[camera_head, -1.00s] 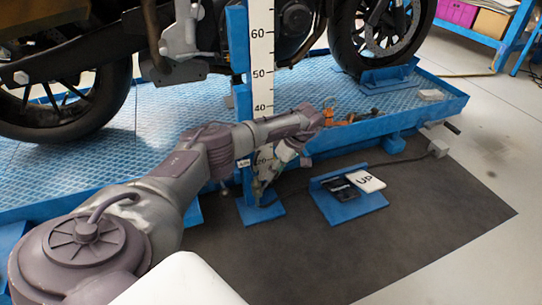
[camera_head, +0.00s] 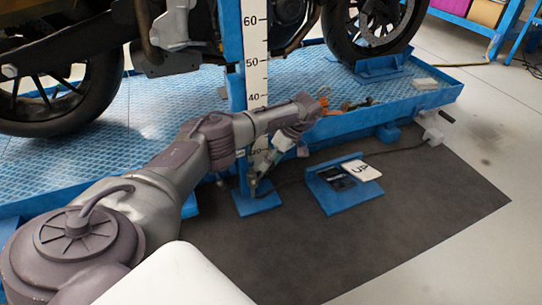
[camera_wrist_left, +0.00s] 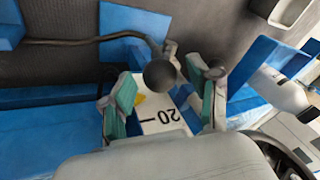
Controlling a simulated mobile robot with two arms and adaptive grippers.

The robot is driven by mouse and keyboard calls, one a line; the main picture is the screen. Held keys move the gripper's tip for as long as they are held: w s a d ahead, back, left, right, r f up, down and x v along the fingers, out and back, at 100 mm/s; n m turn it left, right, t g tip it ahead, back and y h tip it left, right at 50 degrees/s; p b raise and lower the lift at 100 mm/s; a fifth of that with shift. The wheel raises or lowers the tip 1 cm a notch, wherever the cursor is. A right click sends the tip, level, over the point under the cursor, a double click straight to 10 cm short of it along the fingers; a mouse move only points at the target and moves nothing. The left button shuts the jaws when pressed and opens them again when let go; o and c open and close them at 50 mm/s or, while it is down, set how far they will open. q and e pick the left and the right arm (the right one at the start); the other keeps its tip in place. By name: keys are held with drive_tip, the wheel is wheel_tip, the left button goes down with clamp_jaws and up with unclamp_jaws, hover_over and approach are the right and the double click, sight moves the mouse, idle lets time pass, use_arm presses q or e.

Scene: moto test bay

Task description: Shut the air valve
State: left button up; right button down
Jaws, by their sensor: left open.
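My left gripper (camera_head: 257,178) reaches down beside the foot of the blue post, partly hidden by my own wrist in the head view. In the left wrist view its two teal-padded fingers (camera_wrist_left: 165,97) are apart. A dark round knob (camera_wrist_left: 160,76), which looks like part of the air valve, shows in line with the gap between the fingertips. A dark hose or rod (camera_wrist_left: 85,41) runs left from it. I cannot tell whether the fingers touch the knob. The valve is too small and covered to make out in the head view. My right gripper is not in view.
The blue post bears a white scale (camera_head: 256,70); its mark 20 shows behind the fingers (camera_wrist_left: 165,118). A blue lift deck (camera_head: 180,130) carries a motorcycle (camera_head: 60,95). A foot pedal plate marked UP (camera_head: 345,195) stands to the right on the dark mat (camera_head: 420,215), where a cable runs.

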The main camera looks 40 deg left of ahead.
use_arm(q)
drive_tip(key=v, duration=1.2)
